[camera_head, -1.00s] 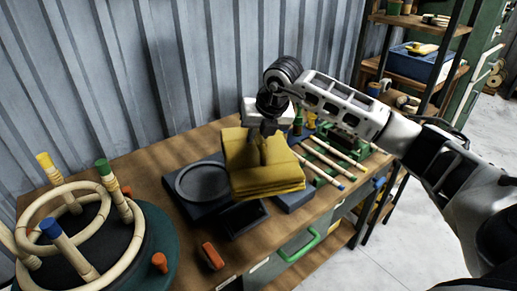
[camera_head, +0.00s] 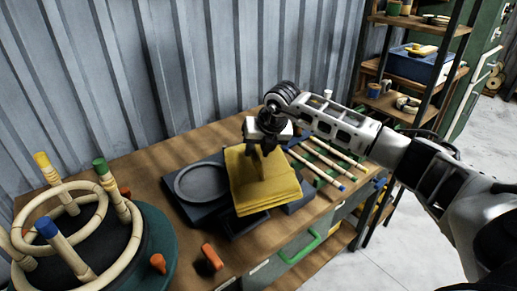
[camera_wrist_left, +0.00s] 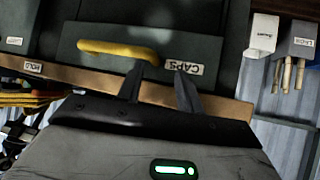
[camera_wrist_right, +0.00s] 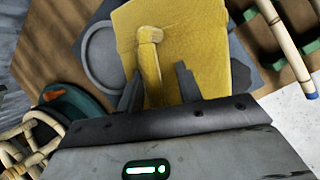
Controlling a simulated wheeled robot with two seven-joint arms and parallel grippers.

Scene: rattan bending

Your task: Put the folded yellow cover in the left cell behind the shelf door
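The folded yellow cover (camera_head: 270,190) is a thick square stack with a raised yellow tab on top. It hangs from my right gripper (camera_head: 263,150) above the bench, over a dark tray. In the right wrist view the tab of the cover (camera_wrist_right: 205,45) stands between the fingers of the right gripper (camera_wrist_right: 158,85); contact on both sides is hard to make out. My left gripper (camera_wrist_left: 160,75) is open and empty, before a grey drawer front (camera_wrist_left: 225,40) with a yellow handle. The left arm is outside the head view. I cannot make out the left cell or its door.
The wooden bench (camera_head: 155,172) carries a dark round-recessed plate (camera_head: 203,182), rattan rods (camera_head: 325,160) and a round jig (camera_head: 160,235) with pegs. An orange-handled item (camera_head: 212,257) lies in front. A shelf rack (camera_head: 405,66) with a blue crate stands at right.

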